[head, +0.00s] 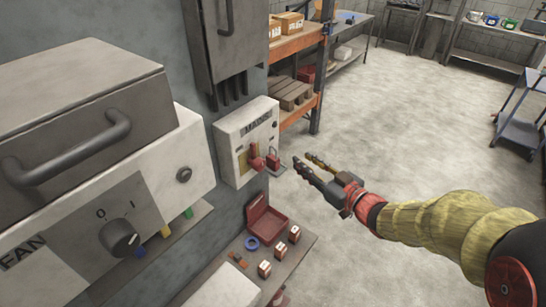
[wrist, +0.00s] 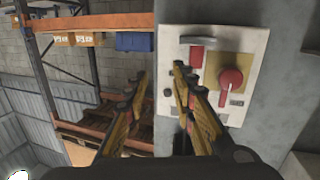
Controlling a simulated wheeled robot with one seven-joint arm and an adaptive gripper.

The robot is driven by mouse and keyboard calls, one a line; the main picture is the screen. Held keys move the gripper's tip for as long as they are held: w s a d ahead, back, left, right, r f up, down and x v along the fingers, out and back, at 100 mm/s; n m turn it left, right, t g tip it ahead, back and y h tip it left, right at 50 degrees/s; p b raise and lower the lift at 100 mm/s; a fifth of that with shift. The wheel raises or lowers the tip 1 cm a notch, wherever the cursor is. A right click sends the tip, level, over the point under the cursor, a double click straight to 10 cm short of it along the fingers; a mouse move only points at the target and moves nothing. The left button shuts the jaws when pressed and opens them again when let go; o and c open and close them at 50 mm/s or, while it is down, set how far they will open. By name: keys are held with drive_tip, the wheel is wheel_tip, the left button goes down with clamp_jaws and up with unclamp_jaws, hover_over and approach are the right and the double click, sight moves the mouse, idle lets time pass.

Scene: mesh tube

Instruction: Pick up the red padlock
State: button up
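The red padlock (head: 273,162) hangs on the right part of the front of the white MAINS box (head: 228,135), beside a red switch handle (head: 256,160). In the wrist view, a red block (wrist: 196,57) that looks like the padlock is just right of the finger tips, near a round red knob (wrist: 231,80) on a yellow plate. My gripper (head: 303,160) is open and empty, a short way right of the padlock, its fingers pointing toward the box. The wrist view shows a clear gap between the fingers (wrist: 160,75). They appear apart from the padlock.
Below the box, a bench holds an open red case (head: 266,224), a blue ring (head: 251,243) and several small red-and-white blocks (head: 279,250). A large FAN cabinet (head: 70,190) stands at left. An orange-framed shelf (head: 297,42) stands behind the box.

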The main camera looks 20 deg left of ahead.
sight(278, 160)
drive_tip(key=s+a+g+y, duration=0.1)
drive_tip(key=s+a+f+n+g+y, duration=0.1)
drive_tip(key=a, duration=0.1)
drive_tip(key=shift+s+a, duration=0.25)
drive_tip(key=shift+s, duration=0.1)
drive_tip(key=shift+a, duration=0.35)
drive_tip(key=x, duration=0.7)
drive_tip(key=shift+s+r, duration=0.1)
drive_tip(key=shift+r, duration=0.15)
drive_tip(key=c, duration=0.3)
clamp_jaws()
drive_tip(key=shift+r, duration=0.1)
